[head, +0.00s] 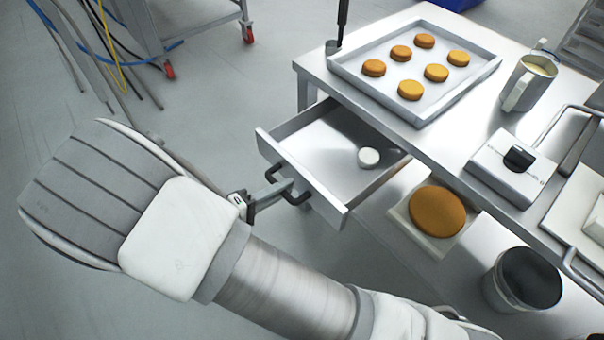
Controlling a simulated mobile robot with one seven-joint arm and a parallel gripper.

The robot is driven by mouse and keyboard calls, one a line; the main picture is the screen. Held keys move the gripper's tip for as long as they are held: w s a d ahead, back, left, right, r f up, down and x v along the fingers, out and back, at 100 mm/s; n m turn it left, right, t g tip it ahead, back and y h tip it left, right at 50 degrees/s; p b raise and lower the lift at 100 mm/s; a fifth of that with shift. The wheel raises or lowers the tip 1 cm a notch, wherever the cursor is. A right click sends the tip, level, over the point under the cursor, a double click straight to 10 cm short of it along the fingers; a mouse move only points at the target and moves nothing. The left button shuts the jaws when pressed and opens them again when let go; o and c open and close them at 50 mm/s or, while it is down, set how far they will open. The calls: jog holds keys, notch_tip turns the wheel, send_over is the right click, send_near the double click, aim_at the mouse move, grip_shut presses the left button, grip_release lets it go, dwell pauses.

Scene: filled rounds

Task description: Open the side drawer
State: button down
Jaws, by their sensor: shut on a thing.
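The side drawer (322,190) is a grey metal drawer under the left end of the steel table, and it stands pulled out. A small white round object (369,158) lies inside it. The drawer front has a dark bar handle (297,199). My gripper (283,188) is at the drawer front, shut on the handle. My own arm hides part of the gripper and the floor in front of it.
The steel table (470,128) carries a tray (375,94) of several orange-brown rounds, a metal jug (527,84) and a scale-like box (512,168). Below are a large round on a board (407,213) and a bucket (525,281). Floor left of the drawer is clear; cables lie farther back.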

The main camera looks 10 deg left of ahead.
jog(key=shift+f+v, duration=0.15)
jog(key=shift+v, duration=0.55)
jog(key=shift+f+v, duration=0.15)
jog(key=shift+v, duration=0.5)
jog(key=c, duration=0.8)
grip_release()
jog(key=shift+a, duration=0.1)
jog(key=p+v, duration=0.2)
jog(key=v, duration=1.5)
jog(key=shift+s+p, duration=0.25)
jog(key=shift+p, duration=0.05)
jog(key=shift+w+r, duration=0.1)
